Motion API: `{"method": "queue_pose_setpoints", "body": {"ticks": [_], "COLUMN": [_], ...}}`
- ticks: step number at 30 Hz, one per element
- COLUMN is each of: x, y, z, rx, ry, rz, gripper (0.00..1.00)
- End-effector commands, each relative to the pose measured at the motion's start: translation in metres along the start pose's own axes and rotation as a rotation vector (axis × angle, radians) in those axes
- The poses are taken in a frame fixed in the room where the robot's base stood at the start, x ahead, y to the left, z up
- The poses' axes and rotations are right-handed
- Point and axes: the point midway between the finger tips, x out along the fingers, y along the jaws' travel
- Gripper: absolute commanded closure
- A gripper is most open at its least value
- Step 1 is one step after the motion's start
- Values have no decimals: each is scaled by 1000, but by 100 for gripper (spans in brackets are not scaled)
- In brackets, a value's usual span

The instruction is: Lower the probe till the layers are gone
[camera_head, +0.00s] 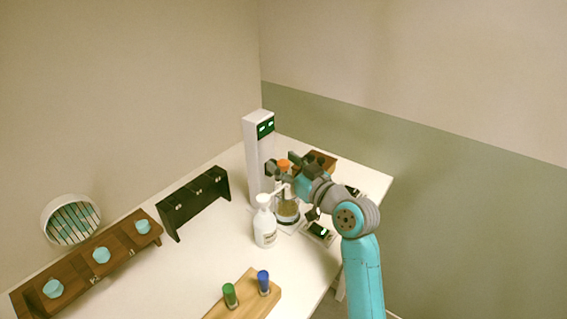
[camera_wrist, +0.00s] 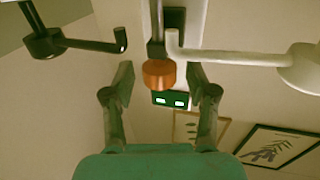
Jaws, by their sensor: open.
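The probe's orange knob (camera_head: 284,164) is in front of a white tower (camera_head: 255,165) with a green display (camera_head: 266,128). Below the knob stands a glass vessel (camera_head: 288,212) with dark yellowish contents; separate layers cannot be made out at this size. My gripper (camera_head: 281,175) is at knob height, partly hidden by its own wrist. In the wrist view the orange knob (camera_wrist: 158,74) lies between my two open fingers (camera_wrist: 162,82), with a gap on each side. A dark rod runs from the knob, and the display (camera_wrist: 170,101) shows behind it. The vessel is not clear in the wrist view.
A white pump bottle (camera_head: 264,226) stands close to the vessel. A small device with a lit screen (camera_head: 320,231) is at right. A wooden block (camera_head: 225,306) holds green and blue capped vials. A dark rack (camera_head: 195,203) and a shelf with cyan jars (camera_head: 75,262) stand left.

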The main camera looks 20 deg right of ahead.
Motion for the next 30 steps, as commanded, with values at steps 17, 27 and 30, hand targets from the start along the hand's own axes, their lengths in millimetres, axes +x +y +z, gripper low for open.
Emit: {"method": "queue_pose_setpoints", "body": {"ticks": [17, 27, 30], "x": [-99, -115, -115], "y": [1, 0, 0], "z": [1, 1, 1], "rx": [1, 0, 0], "ry": [-1, -1, -1], "rz": [3, 0, 0], "gripper": [43, 43, 43]}}
